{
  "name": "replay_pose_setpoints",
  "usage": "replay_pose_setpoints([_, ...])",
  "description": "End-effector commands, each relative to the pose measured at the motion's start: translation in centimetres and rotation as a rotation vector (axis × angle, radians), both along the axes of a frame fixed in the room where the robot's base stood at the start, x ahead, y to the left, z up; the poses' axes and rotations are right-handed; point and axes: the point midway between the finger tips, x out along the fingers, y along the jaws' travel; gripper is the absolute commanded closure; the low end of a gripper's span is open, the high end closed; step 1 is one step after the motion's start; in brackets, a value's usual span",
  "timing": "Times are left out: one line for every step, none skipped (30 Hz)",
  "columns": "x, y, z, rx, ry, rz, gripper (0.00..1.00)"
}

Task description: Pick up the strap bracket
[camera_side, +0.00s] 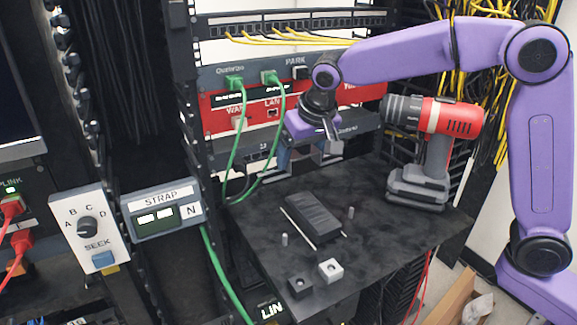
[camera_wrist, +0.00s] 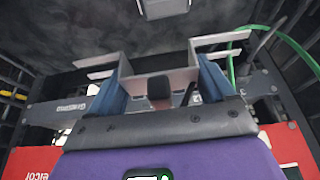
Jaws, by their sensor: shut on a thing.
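My gripper (camera_wrist: 160,80) shows in the wrist view with two blue fingers, shut on a pale grey metal piece with bent flanges, which looks like the strap bracket (camera_wrist: 178,76). A small dark part sits between the fingers. In the side view my gripper (camera_side: 312,150) is in front of the rack, above the back of the black shelf (camera_side: 375,215). There the bracket is small and partly hidden by the gripper. It appears held clear of the shelf.
On the shelf are a dark ribbed block (camera_side: 312,217), two short pegs, a white block (camera_side: 330,270), a black block (camera_side: 299,287) and a red drill (camera_side: 440,120). Green cables (camera_side: 240,140) hang left of my gripper. A STRAP display (camera_side: 163,210) stands left.

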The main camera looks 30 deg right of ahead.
Motion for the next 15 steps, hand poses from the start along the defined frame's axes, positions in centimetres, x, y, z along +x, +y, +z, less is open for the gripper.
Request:
replay_pose_setpoints([-1.0, -0.3, 1.0, 0.003, -0.004, 0.001, 0.59])
replay_pose_setpoints([-1.6, -0.6, 1.2, 0.001, -0.002, 0.002, 0.59])
replay_pose_setpoints([-2.3, -0.9, 1.5, 0.001, -0.002, 0.001, 0.59])
replay_pose_setpoints([-2.9, -1.1, 1.7, 0.001, -0.002, 0.002, 0.59])
replay_pose_setpoints([-3.4, -1.3, 2.0, 0.001, -0.003, 0.003, 0.59])
replay_pose_setpoints([-4.0, -1.6, 2.3, 0.001, -0.003, 0.003, 0.59])
replay_pose_setpoints([-4.5, -1.7, 2.5, 0.001, -0.003, 0.003, 0.59])
replay_pose_setpoints([-5.0, -1.9, 2.7, 0.001, -0.003, 0.003, 0.59])
replay_pose_setpoints([-5.5, -2.2, 3.0, 0.001, -0.003, 0.003, 0.59])
replay_pose_setpoints([-5.9, -2.3, 3.1, 0.001, -0.002, 0.003, 0.59])
replay_pose_setpoints([-6.3, -2.5, 3.3, 0.001, -0.002, 0.002, 0.59])
replay_pose_setpoints([-6.7, -2.6, 3.5, 0.001, -0.002, 0.002, 0.59])
replay_pose_setpoints([-7.0, -2.8, 3.6, 0.001, -0.002, 0.002, 0.59])
replay_pose_setpoints([-7.3, -2.9, 3.8, 0.001, -0.002, 0.001, 0.59])
replay_pose_setpoints([-7.6, -3.0, 3.9, 0.001, -0.001, 0.001, 0.59])
